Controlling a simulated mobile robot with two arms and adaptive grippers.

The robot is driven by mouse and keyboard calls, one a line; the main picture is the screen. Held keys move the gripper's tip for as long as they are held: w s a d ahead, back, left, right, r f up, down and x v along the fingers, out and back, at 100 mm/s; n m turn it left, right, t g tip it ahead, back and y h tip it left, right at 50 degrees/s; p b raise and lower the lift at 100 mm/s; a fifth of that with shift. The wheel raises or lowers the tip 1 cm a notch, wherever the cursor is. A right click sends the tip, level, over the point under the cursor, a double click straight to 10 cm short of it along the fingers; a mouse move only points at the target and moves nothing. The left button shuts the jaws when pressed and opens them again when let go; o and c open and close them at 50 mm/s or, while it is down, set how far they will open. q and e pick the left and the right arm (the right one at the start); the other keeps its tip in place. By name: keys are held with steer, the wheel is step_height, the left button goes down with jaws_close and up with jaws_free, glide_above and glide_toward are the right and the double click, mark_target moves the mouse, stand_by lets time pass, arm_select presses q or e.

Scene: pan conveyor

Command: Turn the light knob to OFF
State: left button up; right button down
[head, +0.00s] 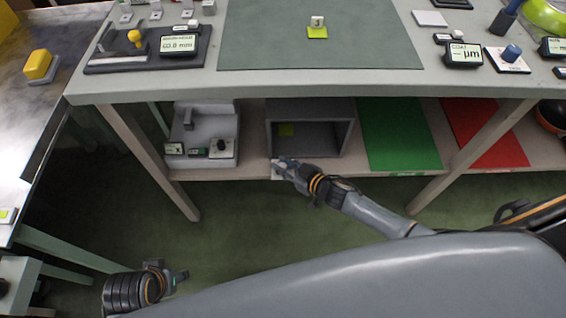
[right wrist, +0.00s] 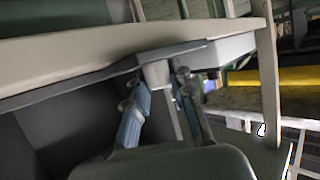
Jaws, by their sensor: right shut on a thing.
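A dark grey open-fronted box (head: 350,107) stands on the lower shelf, its opening facing me. My right gripper (head: 281,164) is at the box's lower left front corner, shut on a small pale part. In the right wrist view the fingers (right wrist: 155,95) are on either side of this pale block-like knob (right wrist: 156,73), under a light grey housing (right wrist: 222,52). Any ON or OFF marking is hidden or too small to read. My left gripper (head: 172,279) hangs low at the left, away from the shelf; its finger opening is unclear.
A grey device (head: 209,126) with a black knob stands left of the box. Green (head: 398,140) and red (head: 485,130) mats lie to the right. The worktable (head: 160,82) overhangs the shelf, and its legs flank it. The floor in front is clear.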

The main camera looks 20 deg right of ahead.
arm_select(q)
steer(key=shift+f, duration=0.3)
arm_select(e)
steer(key=shift+w, duration=0.1)
steer(key=c, duration=1.1)
jaws_free()
steer(key=shift+c, duration=0.2)
steer(key=v, duration=1.2)
steer(key=shift+d, duration=0.15)
